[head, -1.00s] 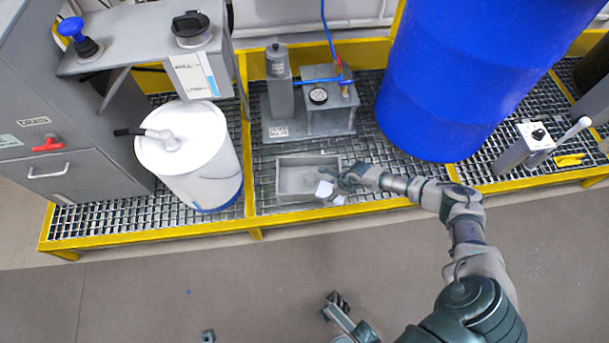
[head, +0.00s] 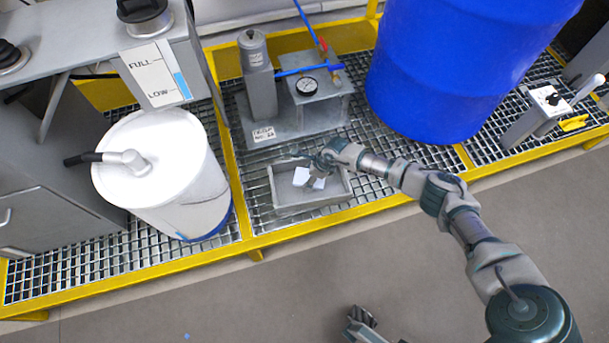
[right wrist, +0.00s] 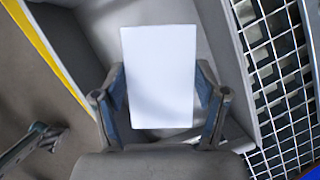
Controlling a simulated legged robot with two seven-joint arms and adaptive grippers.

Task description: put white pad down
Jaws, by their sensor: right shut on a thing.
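The white pad (head: 301,176) is a small flat white block, seen over the inside of the grey open tray (head: 312,205) in the head view. A dark finger crosses in front of it there. In the right wrist view, the pad (right wrist: 160,75) stands between both fingers of my right gripper (right wrist: 160,105), which is shut on it. My right gripper (head: 311,183) reaches into the tray from above. I cannot tell whether the pad touches the tray floor. My left gripper (head: 361,318) shows only partly at the bottom edge, and its jaws are unclear.
A white drum (head: 160,175) with a black-handled fitting stands left of the tray. A large blue drum (head: 460,65) stands to the right. A yellow edge (head: 330,218) borders the grating in front.

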